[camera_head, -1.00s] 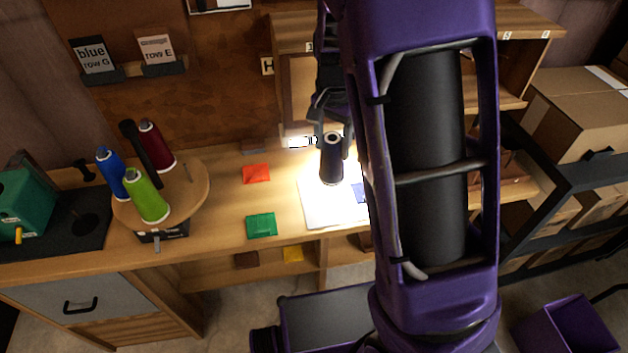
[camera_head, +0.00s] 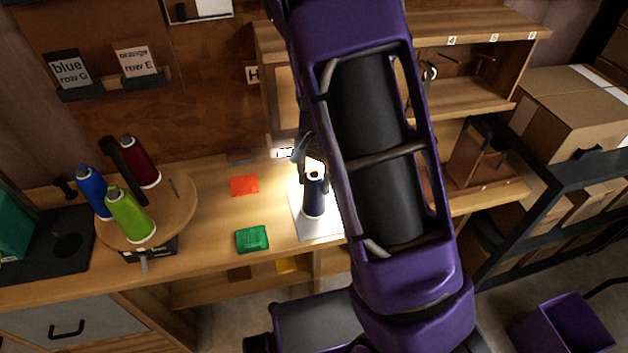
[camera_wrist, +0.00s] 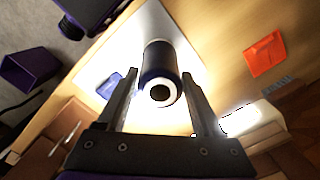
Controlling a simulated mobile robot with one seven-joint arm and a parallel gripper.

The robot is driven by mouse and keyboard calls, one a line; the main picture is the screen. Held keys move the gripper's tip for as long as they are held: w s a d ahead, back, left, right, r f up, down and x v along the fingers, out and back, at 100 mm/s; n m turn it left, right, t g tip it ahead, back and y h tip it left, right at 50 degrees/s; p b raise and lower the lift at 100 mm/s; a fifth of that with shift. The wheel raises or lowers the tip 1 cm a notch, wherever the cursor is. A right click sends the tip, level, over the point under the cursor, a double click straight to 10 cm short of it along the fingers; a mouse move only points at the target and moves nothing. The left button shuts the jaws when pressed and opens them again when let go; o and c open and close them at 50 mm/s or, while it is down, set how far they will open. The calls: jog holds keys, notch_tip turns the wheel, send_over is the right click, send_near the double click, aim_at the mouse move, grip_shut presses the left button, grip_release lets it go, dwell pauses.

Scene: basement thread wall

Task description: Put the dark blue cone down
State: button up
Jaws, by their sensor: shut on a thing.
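The dark blue cone (camera_head: 314,197) is upright over the brightly lit white pad (camera_head: 301,224) on the workbench. In the wrist view the cone (camera_wrist: 160,62) sits between the two fingers of my gripper (camera_wrist: 159,78), which is shut on it. The cone's open top with a white ring faces the wrist camera. In the head view my gripper (camera_head: 305,155) is partly hidden by my arm. I cannot tell whether the cone's base touches the pad. A blue patch (camera_wrist: 110,85) lies on the pad beside the cone.
Left of the pad lie a red card (camera_head: 244,186) and a green tile (camera_head: 252,239). A round wooden stand (camera_head: 180,205) holds blue, green and dark red cones. A shelf (camera_head: 470,95) stands behind on the right.

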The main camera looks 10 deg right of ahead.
jog(key=shift+f, duration=0.1)
jog(key=shift+f, duration=0.15)
jog(key=o, duration=1.5)
notch_tip(320, 180, up, 12)
jog(key=shift+w+d+r+p, duration=0.15)
jog(key=shift+p, duration=0.2)
jog(key=shift+w, duration=0.1)
